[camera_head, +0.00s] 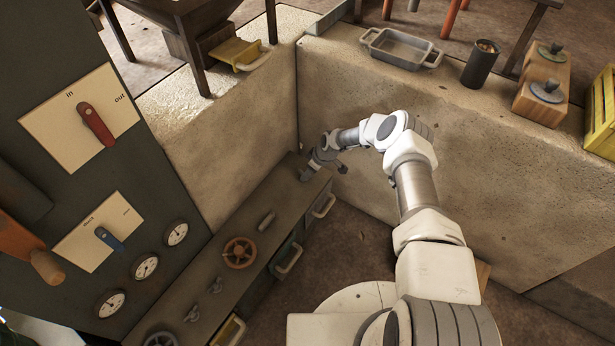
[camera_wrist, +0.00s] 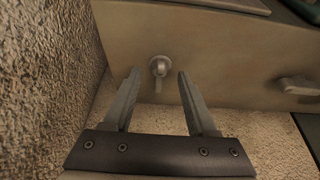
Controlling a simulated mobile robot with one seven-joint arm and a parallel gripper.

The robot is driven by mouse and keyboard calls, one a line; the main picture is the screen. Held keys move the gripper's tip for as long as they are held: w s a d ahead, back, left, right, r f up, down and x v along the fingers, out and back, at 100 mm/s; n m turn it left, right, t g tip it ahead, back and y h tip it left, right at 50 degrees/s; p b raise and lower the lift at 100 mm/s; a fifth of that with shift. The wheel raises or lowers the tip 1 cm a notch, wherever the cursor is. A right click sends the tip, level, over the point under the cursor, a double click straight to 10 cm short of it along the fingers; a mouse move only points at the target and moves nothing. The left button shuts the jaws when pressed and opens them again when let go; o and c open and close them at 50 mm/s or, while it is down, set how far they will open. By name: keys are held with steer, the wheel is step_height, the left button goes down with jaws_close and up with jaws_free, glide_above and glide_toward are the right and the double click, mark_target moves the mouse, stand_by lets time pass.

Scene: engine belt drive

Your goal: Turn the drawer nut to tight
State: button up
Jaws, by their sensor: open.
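The drawer nut (camera_wrist: 160,66), a small pale metal piece with a round head and a short stub below, sits on a flat brownish panel in the wrist view. My gripper (camera_wrist: 158,74) is open and empty. Its two fingertips lie left and right of the nut in the picture; I cannot tell how far short of it they are. In the head view my gripper (camera_head: 316,166) is at the far end of the long low bench (camera_head: 193,266), by the stone corner. I cannot make out the nut there.
Rough stone wall (camera_wrist: 40,80) stands close on the left in the wrist view. A handle (camera_wrist: 298,86) is on the right. Along the bench are an orange handwheel (camera_head: 239,252) and drawer handles (camera_head: 289,258). A control panel (camera_head: 80,118) with levers stands left.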

steer(key=shift+x, duration=0.8)
jaws_close()
